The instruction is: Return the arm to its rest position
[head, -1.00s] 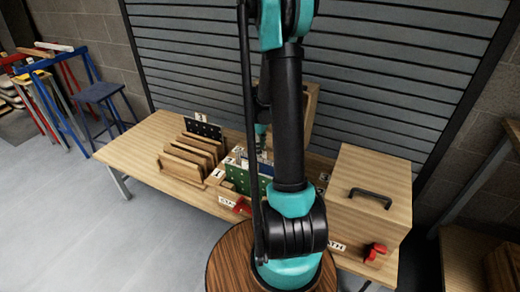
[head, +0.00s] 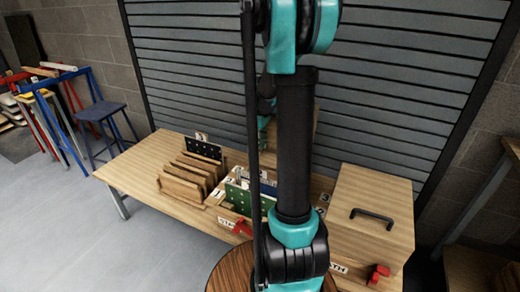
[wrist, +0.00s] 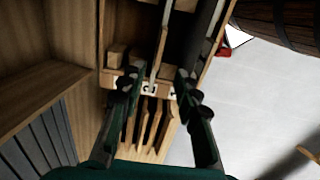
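My arm rises through the middle of the head view, in front of the work table (head: 145,160). My gripper is hidden behind the arm there. In the wrist view my gripper (wrist: 158,88) has its two dark green fingers apart, with a clear gap and nothing held between them. Beyond the fingertips is a wooden rack (wrist: 155,140) with several slots and small white labels. The fingers appear above it, though the exact height is hard to tell.
A slotted wooden rack with boards (head: 190,175) and a green perforated panel (head: 236,198) stand on the table. A blue stool (head: 100,112) stands left. Slatted wall behind.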

